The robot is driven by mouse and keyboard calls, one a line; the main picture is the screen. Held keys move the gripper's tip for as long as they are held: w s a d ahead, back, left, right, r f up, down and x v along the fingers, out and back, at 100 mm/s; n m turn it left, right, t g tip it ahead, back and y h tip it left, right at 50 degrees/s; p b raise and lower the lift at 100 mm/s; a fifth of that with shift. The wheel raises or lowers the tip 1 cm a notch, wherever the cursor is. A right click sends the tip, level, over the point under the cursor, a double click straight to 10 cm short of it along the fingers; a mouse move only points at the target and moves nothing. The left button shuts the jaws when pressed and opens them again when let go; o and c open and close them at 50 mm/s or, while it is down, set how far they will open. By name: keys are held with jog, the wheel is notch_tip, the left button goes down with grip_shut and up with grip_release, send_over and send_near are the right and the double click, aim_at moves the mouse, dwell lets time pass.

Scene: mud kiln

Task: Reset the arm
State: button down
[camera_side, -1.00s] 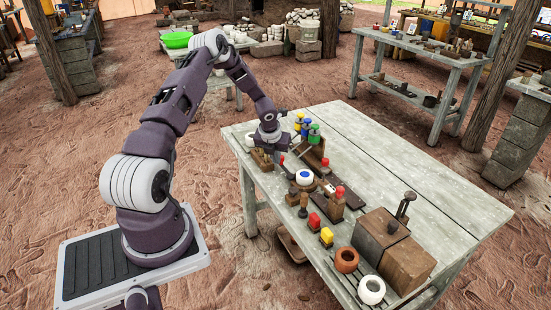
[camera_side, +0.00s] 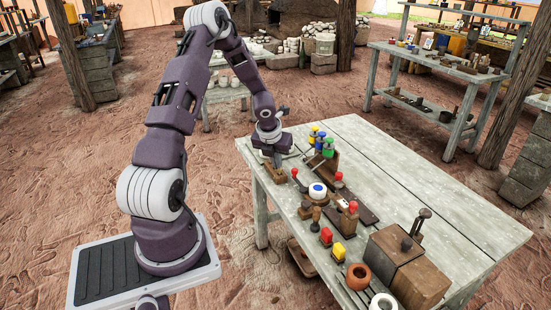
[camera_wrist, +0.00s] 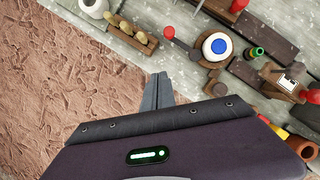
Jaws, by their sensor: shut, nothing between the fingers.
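My gripper (camera_side: 277,163) hangs above the left end of the grey wooden table (camera_side: 420,170), fingers pointing down. In the wrist view my gripper (camera_wrist: 157,82) has its two grey fingers together with nothing between them. They show over the table's edge, with bare ground beside them. The fingertips are small and partly hidden in the side view.
A white pot with a blue top (camera_wrist: 216,46), a red-ended stick (camera_wrist: 180,42) and a wooden rack with tan pieces (camera_wrist: 132,35) lie near the gripper. Bottles with coloured caps (camera_side: 321,142) stand behind. Wooden boxes (camera_side: 405,262) stand front right. The table's far right is clear.

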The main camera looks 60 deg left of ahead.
jog(key=shift+v, duration=1)
jog(key=shift+s, duration=0.1)
jog(key=s+d+r+n+y, duration=0.1)
jog(key=d+r+n, duration=0.55)
jog(key=r, duration=0.25)
jog(key=s+d+r+n+y, duration=0.1)
jog(key=s+d+r+n, duration=0.1)
jog(key=d+r+n, duration=0.45)
jog(key=s+d+r+n+t+h, duration=0.1)
jog(key=s+d+r+n+h, duration=0.1)
jog(key=s+d+r+n, duration=0.2)
jog(key=s+d+r+n+t+h, duration=0.1)
jog(key=s+d+r+n+h, duration=0.2)
jog(key=s+d+n, duration=0.7)
jog(key=s+d+r, duration=0.1)
jog(key=s+d, duration=0.1)
jog(key=d, duration=0.4)
jog(key=shift+s+r, duration=0.25)
jog(key=shift+r, duration=0.1)
